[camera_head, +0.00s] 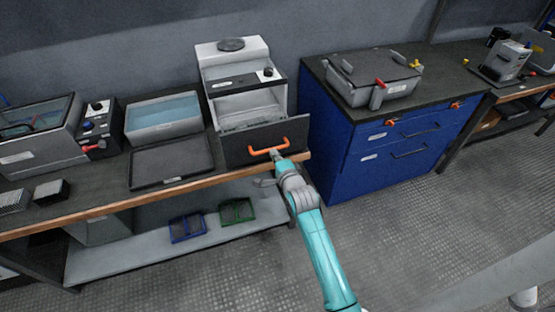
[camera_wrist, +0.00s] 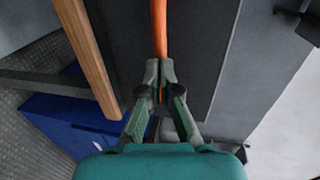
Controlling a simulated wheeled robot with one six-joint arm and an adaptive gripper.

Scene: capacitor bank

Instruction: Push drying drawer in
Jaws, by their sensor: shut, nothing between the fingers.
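The drying drawer has a dark front panel (camera_head: 237,152) with an orange handle (camera_head: 268,151). It stands out from the white and grey drying unit (camera_head: 235,60), and its inside shows behind the panel. My gripper (camera_head: 275,154) is at the handle from the front, with its fingers shut and empty. In the wrist view the closed fingertips (camera_wrist: 160,66) meet the orange handle (camera_wrist: 159,30) in the picture, over the dark drawer front (camera_wrist: 198,50). I cannot tell whether they touch the handle.
A dark tray (camera_head: 171,162) and a water bath (camera_head: 163,117) are left of the drawer. A blue cabinet (camera_head: 335,150) stands to the right with a grey box (camera_head: 370,77) on top. The wooden bench edge (camera_head: 110,207) runs below.

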